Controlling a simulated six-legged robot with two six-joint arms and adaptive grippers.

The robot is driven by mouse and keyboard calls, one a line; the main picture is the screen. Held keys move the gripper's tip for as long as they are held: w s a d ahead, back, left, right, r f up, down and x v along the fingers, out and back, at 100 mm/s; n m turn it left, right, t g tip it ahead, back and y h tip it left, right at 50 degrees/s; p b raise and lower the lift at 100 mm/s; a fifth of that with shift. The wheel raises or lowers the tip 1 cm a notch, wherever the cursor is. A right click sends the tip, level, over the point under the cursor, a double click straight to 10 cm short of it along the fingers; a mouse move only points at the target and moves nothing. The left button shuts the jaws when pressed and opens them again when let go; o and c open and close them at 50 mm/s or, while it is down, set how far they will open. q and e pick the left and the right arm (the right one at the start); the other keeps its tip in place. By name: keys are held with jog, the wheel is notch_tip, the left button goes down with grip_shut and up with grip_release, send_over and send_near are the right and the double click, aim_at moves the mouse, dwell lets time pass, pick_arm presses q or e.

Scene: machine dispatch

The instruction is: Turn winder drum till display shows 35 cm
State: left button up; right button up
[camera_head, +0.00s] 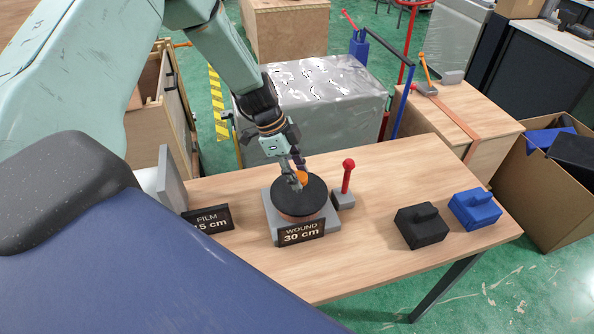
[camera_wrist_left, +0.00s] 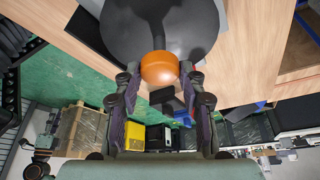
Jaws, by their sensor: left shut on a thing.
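The winder drum (camera_head: 299,200) is a dark round disc on a grey base (camera_head: 270,219) on the wooden table. An orange knob (camera_head: 303,177) stands up from the drum, towards its far side. The display (camera_head: 301,233) in front of the base reads "WOUND 30 cm". My left gripper (camera_head: 297,181) reaches down from above and is shut on the knob. In the left wrist view the orange knob (camera_wrist_left: 159,68) sits between the fingertips (camera_wrist_left: 160,78), with the dark drum (camera_wrist_left: 158,25) beyond. My right gripper is in neither view.
A red-knobbed lever (camera_head: 347,178) stands right of the drum. A sign (camera_head: 207,219) reading "FILM" and "15 cm", its first character partly hidden, is at left. Black (camera_head: 421,226) and blue (camera_head: 475,209) blocks lie at right.

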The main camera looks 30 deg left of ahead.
pick_arm(q)
jog(key=shift+w, duration=0.1)
grip_shut()
dwell(0.7)
jog(key=shift+w+m+b, duration=0.15)
jog(key=shift+m+b, duration=0.25)
jog(key=shift+b, duration=0.5)
jog(key=m+g+b, duration=0.2)
jog(key=m+b, duration=0.2)
jog(key=b, duration=0.3)
jog(key=shift+f+m, duration=0.1)
jog(key=shift+m, duration=0.2)
jog(key=shift+w+m+b, duration=0.1)
jog(key=shift+m+b, duration=0.5)
jog(key=shift+b, duration=0.15)
jog(key=shift+r+m+g+b, duration=0.2)
jog(key=shift+m+g+b, duration=0.35)
jog(key=shift+m, duration=0.35)
jog(key=shift+r, duration=0.1)
